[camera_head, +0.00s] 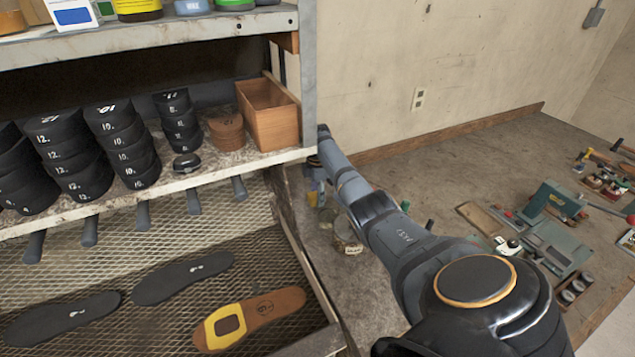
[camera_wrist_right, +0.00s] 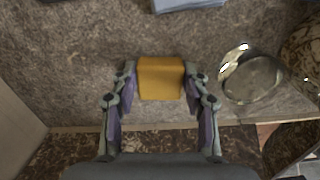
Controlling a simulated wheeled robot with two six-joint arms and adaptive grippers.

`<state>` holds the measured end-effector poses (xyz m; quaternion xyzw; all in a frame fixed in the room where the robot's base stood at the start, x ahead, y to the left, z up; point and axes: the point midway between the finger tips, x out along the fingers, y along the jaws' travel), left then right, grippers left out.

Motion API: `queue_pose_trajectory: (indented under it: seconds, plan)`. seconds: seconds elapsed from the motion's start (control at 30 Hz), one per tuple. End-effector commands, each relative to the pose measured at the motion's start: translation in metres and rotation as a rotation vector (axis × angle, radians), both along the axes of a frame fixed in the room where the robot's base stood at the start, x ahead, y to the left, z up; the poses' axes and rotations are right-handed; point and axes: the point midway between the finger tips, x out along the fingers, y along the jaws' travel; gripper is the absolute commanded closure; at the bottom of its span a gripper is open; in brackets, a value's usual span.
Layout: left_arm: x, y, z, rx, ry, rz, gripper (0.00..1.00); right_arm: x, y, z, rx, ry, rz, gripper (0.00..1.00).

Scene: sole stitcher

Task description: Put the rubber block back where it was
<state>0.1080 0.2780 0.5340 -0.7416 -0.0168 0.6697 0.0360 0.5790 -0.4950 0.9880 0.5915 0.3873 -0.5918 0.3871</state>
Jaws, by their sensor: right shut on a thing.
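The rubber block (camera_wrist_right: 160,78) is a yellow-orange piece between the two fingers of my right gripper (camera_wrist_right: 160,90) in the right wrist view. The fingers press on its left and right sides, and it is over the speckled bench top. I cannot tell whether it touches the bench. My left gripper is in neither view.
A glass jar (camera_wrist_right: 250,76) stands just right of the gripper; jars (camera_head: 347,236) also show in the head view. The shelf unit (camera_head: 308,90) with black stacks and a wooden box (camera_head: 270,112) is at left. A mesh tray (camera_head: 150,250) holds soles. A green machine (camera_head: 550,203) sits at right.

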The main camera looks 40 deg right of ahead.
Motion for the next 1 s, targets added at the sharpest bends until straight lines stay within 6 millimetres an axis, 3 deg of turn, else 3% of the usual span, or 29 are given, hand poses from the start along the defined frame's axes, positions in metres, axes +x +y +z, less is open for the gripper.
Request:
queue_pose_trajectory:
  seconds: [0.2, 0.23, 0.37, 0.67, 0.77, 0.87, 1.0]
  plan:
    - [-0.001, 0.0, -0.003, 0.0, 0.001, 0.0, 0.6, 0.0, 0.0, -0.006, 0.0, 0.0, 0.0, 0.83]
    - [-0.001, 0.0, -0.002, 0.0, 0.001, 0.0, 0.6, 0.0, 0.0, -0.005, 0.0, 0.0, 0.0, 0.5]
    - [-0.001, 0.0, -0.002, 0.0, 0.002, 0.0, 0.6, 0.0, 0.0, -0.004, 0.0, 0.0, 0.0, 0.32]
    - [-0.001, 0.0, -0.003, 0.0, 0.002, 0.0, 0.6, 0.0, 0.0, -0.005, 0.0, 0.0, 0.0, 0.31]
    - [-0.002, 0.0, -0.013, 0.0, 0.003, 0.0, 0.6, 0.0, 0.0, -0.008, 0.0, -0.001, 0.0, 0.31]
    - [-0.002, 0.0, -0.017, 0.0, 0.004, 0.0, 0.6, 0.002, -0.001, 0.012, -0.002, -0.005, 0.0, 0.31]
    - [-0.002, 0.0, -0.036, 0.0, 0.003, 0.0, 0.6, -0.002, -0.005, 0.043, -0.002, -0.007, 0.0, 0.31]
